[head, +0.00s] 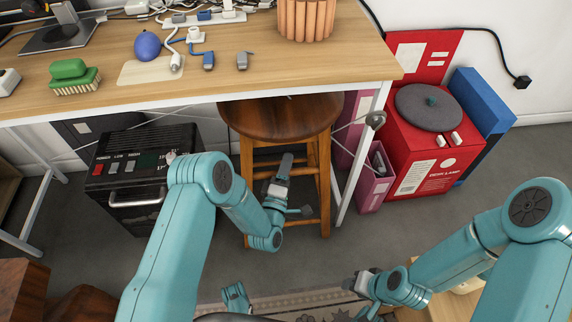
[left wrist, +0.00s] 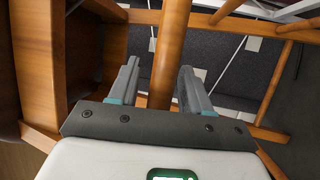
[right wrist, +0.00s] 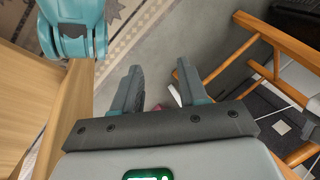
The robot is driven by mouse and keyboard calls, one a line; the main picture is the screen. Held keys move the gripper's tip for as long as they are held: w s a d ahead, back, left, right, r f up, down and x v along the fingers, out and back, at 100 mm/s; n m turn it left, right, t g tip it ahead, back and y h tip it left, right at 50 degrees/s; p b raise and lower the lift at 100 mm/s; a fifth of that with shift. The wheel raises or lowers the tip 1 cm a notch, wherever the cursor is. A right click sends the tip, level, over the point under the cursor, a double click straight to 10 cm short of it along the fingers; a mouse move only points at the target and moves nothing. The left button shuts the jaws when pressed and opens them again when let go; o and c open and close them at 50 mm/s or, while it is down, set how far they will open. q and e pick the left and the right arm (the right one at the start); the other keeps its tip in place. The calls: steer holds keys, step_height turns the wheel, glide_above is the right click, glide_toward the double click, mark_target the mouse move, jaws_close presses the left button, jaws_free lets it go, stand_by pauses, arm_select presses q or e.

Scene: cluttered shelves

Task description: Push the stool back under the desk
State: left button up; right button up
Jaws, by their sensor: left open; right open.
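The wooden stool (head: 280,118) has a dark round seat and lighter orange-brown legs. In the head view its seat is partly beneath the front edge of the desk (head: 225,92), and its legs stand on the grey floor. My left gripper (head: 284,165) is open in front of the stool's legs. In the left wrist view a wooden stool bar (left wrist: 168,50) passes between or just beyond the open fingers (left wrist: 157,82); contact is unclear. My right gripper (head: 352,282) is open, low and to the right, apart from the stool. Stool legs (right wrist: 285,75) show at right in the right wrist view.
A black box with a handle (head: 142,170) stands left of the stool. A pink file holder (head: 375,185) and a red box (head: 435,150) stand right, beyond the white desk leg (head: 358,165). A patterned rug (head: 300,305) lies in front. Small items cover the desktop.

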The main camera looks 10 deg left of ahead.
arm_select(q)
steer(key=shift+s, duration=0.1)
steer(key=p+v, duration=1.6)
steer(key=p, duration=0.3)
steer(key=shift+s, duration=0.15)
arm_select(e)
steer(key=s+a+r, duration=0.1)
steer(key=s+r, duration=0.1)
steer(key=r, duration=0.7)
steer(key=s+r+g, duration=0.1)
steer(key=r, duration=0.8)
steer(key=shift+s+a+r+n, duration=0.25)
steer(key=shift+s+a+n, duration=0.05)
steer(key=shift+s+a, duration=0.05)
